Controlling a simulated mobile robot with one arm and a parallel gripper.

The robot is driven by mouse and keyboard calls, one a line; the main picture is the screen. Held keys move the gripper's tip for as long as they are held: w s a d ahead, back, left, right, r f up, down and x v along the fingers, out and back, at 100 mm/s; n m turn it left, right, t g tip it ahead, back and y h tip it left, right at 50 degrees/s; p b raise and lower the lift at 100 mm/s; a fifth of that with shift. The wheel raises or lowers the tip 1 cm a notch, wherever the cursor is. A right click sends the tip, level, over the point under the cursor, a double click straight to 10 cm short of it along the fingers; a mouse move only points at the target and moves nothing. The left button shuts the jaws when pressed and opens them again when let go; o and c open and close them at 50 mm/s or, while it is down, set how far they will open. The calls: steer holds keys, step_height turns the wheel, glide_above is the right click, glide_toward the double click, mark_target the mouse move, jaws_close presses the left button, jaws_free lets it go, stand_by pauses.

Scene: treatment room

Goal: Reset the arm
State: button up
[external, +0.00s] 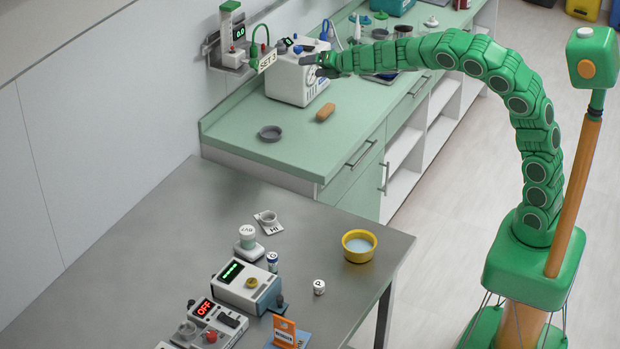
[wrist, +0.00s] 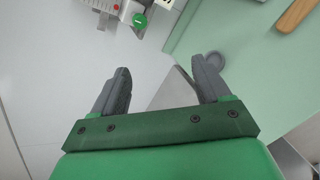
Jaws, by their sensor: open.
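My green arm (external: 545,150) arches from its base at the right over to the green counter at the upper left. My gripper (external: 314,66) is at the arm's far end, in front of or close beside a white box-shaped device (external: 290,85) with a dial. I cannot tell whether it touches the device. In the wrist view my gripper (wrist: 160,72) has its two grey fingers well apart, with nothing between them. Below it in that view are pale wall and a grey edge.
A wall unit (external: 232,45) with a green-capped tube stands behind. The metal table (external: 150,235) holds a yellow bowl (external: 359,246) and several devices. Floor between counter and my base is clear.

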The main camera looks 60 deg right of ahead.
steer(key=s+d+f+m+g+h, duration=0.1)
steer(key=s+d+m+g+h, duration=0.15)
steer(key=s+d+m, duration=0.65)
steer(key=s+f+m+g+h, duration=0.1)
steer(key=s+m+g, duration=0.35)
steer(key=s, duration=1.05)
steer(key=s+a+f+m+g+y, duration=0.1)
steer(key=s+a+f+m+g, duration=0.1)
steer(key=s, duration=1)
steer(key=s+a+f+m+g+y, duration=0.2)
steer(key=s+a+f+m+g, duration=0.1)
steer(key=s, duration=1)
steer(key=s+a+f+m+g+y, duration=0.1)
steer(key=s+a+m, duration=0.4)
steer(key=s, duration=0.8)
step_height(320, 180, down, 2)
steer(key=shift+f+m+g, duration=0.1)
steer(key=shift+m+g, duration=0.55)
steer(key=shift+g, duration=0.25)
steer(key=shift+y, duration=0.25)
